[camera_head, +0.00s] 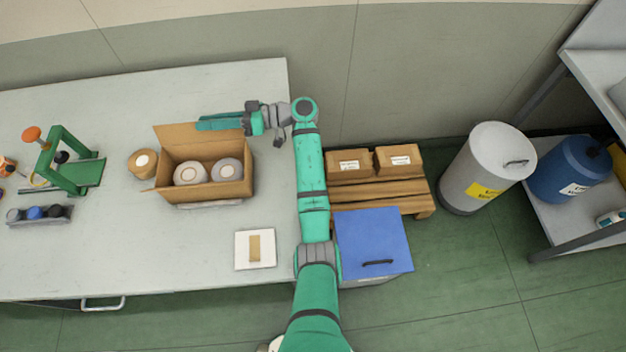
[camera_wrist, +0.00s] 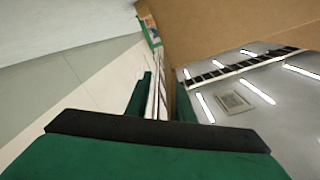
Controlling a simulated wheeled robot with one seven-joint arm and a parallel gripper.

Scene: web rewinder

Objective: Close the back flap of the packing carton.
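The brown packing carton (camera_head: 207,192) stands open on the grey table, with two pale rolls (camera_head: 190,173) (camera_head: 228,170) inside. Its back flap (camera_head: 176,134) stands up at the far side, partly covered by my gripper. My gripper (camera_head: 205,123) reaches in from the right, with its fingers pointing left along the upper part of the back flap. Whether they touch the flap is not clear. In the wrist view, the dark green fingers (camera_wrist: 160,97) show close up with a narrow strip between them. Brown cardboard (camera_wrist: 220,25) fills the top right there.
A brown roll (camera_head: 143,163) stands just left of the carton. A green stand (camera_head: 72,165) and a small rack (camera_head: 38,214) are farther left. A white square plate (camera_head: 255,249) lies at the front right. The table's front middle is clear.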

